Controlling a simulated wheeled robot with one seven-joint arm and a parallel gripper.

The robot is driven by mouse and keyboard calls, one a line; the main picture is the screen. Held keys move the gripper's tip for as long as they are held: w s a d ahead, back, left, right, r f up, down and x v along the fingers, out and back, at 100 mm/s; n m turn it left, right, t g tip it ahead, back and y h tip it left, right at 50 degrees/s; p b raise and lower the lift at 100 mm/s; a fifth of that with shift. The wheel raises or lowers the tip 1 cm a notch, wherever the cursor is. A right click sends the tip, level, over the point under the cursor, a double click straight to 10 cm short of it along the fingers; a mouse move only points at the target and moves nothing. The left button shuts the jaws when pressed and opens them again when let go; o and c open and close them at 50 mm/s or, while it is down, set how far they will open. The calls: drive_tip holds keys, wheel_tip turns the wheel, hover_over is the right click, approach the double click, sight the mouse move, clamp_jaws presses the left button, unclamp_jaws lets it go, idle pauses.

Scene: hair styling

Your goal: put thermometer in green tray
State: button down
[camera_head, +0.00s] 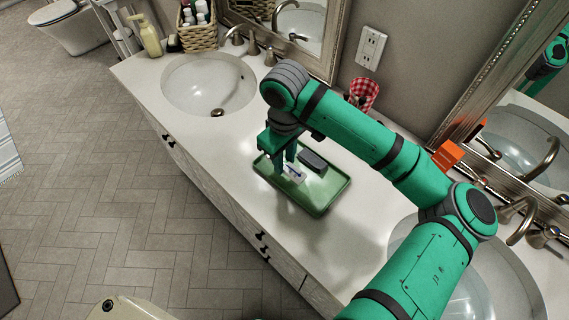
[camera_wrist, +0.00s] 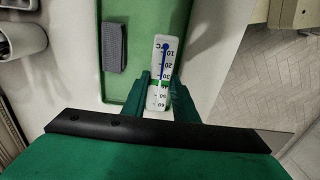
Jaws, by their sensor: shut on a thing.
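The thermometer (camera_wrist: 164,62) is a white flat strip with a blue line and number marks. My gripper (camera_wrist: 161,88) is shut on its lower part in the wrist view. The green tray (camera_head: 322,203) lies on the white counter between the two sinks. In the head view, my gripper (camera_head: 285,165) is over the left part of the tray, and the thermometer (camera_head: 294,173) shows small between and beside the fingers. In the wrist view, the thermometer is seen against the tray (camera_wrist: 149,18). I cannot tell whether it touches the tray floor.
A dark grey block-like item (camera_head: 313,161) lies in the tray, also seen in the wrist view (camera_wrist: 114,47). A red checkered cup (camera_head: 363,94) and an orange object (camera_head: 447,155) stand near the wall. A sink (camera_head: 207,85) is to the left. Counter before the tray is clear.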

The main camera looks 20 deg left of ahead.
sight(285, 165)
drive_tip(key=shift+w+a+f, duration=0.15)
drive_tip(key=shift+w+f, duration=0.4)
drive_tip(key=shift+f, duration=0.1)
drive_tip(key=shift+w+f, duration=0.15)
drive_tip(key=shift+f, duration=1.55)
drive_tip(key=shift+f, duration=0.15)
drive_tip(key=c, duration=1.4)
unclamp_jaws()
wheel_tip(285, 165, up, 12)
drive_tip(key=shift+r, duration=0.2)
